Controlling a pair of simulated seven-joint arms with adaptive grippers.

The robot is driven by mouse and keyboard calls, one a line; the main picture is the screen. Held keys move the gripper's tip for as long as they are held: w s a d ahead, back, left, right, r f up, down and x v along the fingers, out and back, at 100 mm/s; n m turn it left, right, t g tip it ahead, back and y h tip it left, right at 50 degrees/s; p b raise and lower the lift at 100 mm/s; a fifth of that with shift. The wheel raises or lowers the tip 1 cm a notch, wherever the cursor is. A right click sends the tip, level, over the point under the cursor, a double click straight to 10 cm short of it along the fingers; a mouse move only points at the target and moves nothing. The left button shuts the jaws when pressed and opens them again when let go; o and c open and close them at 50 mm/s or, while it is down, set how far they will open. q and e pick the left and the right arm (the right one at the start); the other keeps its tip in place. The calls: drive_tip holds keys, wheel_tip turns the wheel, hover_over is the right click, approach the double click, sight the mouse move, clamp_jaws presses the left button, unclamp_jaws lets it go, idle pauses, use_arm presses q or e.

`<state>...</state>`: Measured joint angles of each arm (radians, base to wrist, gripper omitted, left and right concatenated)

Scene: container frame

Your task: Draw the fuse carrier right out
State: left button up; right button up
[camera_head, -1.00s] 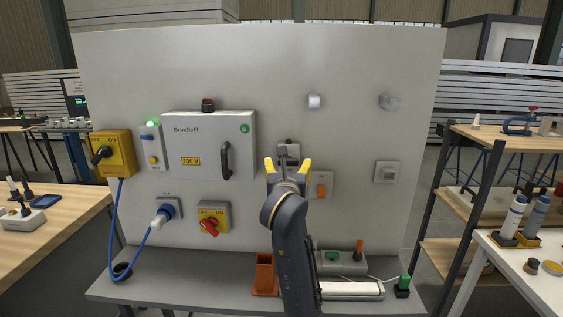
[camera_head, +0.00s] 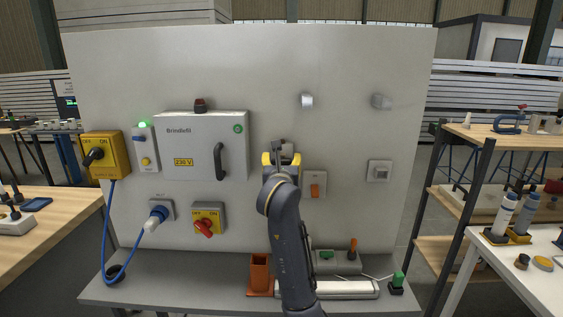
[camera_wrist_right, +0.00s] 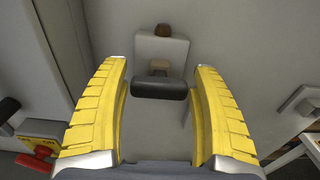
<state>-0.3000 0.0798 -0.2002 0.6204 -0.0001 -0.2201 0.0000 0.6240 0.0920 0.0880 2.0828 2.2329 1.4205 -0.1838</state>
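The fuse carrier shows in the right wrist view as a dark, bar-shaped grip (camera_wrist_right: 160,89) with a small tan piece (camera_wrist_right: 158,67) behind it, in front of a pale wall housing (camera_wrist_right: 163,48). My right gripper (camera_wrist_right: 160,100) is open, with its yellow-padded fingers on either side of the dark bar and narrow gaps showing at both ends. In the head view my right gripper (camera_head: 281,160) is at the panel and hides most of the carrier and its housing. My left gripper is not in view.
An orange rocker switch (camera_head: 314,190) sits just right of my gripper. A grey cabinet (camera_head: 205,145) with a black handle is to the left, with a red rotary switch (camera_head: 204,228) below. An orange bin (camera_head: 260,273) stands on the ledge below. The upper panel is mostly clear.

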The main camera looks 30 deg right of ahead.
drive_tip(key=c, duration=1.2)
drive_tip(key=shift+o, duration=0.2)
drive_tip(key=shift+v, duration=0.8)
drive_tip(key=o, duration=1.6)
drive_tip(key=shift+v, duration=6.1)
